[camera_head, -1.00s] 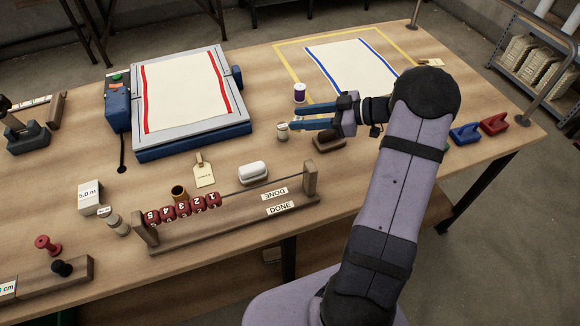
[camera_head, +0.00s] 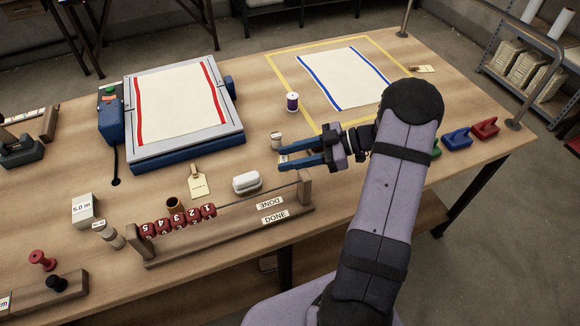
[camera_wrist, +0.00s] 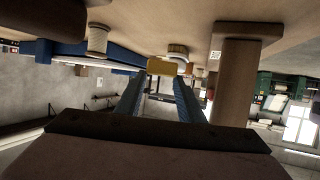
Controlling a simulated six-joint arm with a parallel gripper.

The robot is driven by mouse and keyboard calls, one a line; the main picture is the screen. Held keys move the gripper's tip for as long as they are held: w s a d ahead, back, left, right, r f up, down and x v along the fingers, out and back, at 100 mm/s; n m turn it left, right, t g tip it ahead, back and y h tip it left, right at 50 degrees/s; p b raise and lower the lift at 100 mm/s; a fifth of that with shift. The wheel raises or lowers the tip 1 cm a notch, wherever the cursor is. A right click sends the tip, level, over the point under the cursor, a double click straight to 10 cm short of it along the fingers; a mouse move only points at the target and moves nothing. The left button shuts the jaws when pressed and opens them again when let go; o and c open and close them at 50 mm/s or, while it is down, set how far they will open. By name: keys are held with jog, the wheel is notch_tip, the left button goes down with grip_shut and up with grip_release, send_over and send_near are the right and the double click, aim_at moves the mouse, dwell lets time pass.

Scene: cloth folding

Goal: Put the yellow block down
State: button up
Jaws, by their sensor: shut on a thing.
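The yellow block (camera_wrist: 162,66) shows in the wrist view between the two blue fingertips of my gripper (camera_wrist: 160,80), which is shut on it. In the head view my gripper (camera_head: 281,161) reaches left over the table, just behind the right end of the bead rack. The block is mostly hidden by the fingers there. I cannot tell whether the block touches the wooden table (camera_head: 340,200).
The bead rack (camera_head: 225,232) with its right post (camera_head: 304,188) stands in front of my gripper. A small pale cylinder (camera_head: 276,141) and a purple spool (camera_head: 292,102) are behind it. A white rounded object (camera_head: 246,183) lies to the left.

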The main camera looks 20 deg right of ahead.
aim_at(290, 177)
jog(key=shift+f, duration=2.2)
jog(key=shift+f, duration=0.2)
jog(key=o, duration=1)
jog(key=shift+r, duration=0.15)
jog(key=b+v, duration=0.1)
jog(key=v, duration=0.4)
jog(key=shift+d, duration=0.15)
jog(key=shift+r, duration=3.55)
